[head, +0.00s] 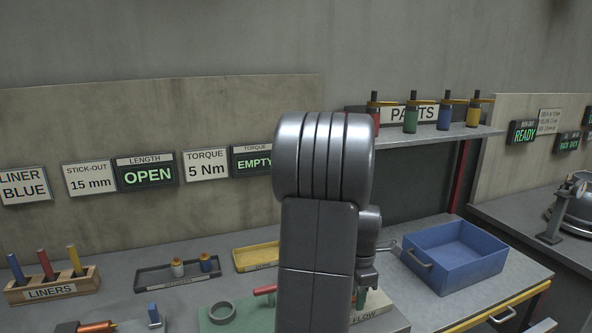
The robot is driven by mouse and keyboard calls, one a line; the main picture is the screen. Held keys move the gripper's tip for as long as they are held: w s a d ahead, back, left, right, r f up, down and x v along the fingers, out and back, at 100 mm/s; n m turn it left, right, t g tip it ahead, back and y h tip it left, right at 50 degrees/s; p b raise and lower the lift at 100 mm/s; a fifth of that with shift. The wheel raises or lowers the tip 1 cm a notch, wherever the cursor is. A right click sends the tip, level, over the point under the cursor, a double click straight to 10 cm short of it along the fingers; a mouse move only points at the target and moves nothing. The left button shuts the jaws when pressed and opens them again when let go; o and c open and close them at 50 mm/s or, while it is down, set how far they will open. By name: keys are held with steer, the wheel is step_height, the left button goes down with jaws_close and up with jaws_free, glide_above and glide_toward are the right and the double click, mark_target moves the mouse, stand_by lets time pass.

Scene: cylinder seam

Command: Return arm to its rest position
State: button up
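My arm (322,200) stands upright in the middle of the head view, its large grey elbow at the top. Wrist parts show at the right edge of the arm link. What appears to be my gripper (366,281) is low beside the link, mostly hidden by it. Its fingers cannot be made out, nor whether it holds anything. It is above the workbench, close in the picture to a block marked FLOW (372,312).
A blue bin (453,256) stands on the bench at right. At left are a liner rack (52,286), a dark tray (178,274) and a yellow tray (257,256). A green mat (218,314) lies at the front. A parts shelf (430,133) is behind. Signs read OPEN and EMPTY.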

steer(key=shift+s+m, duration=0.15)
steer(key=shift+m, duration=0.45)
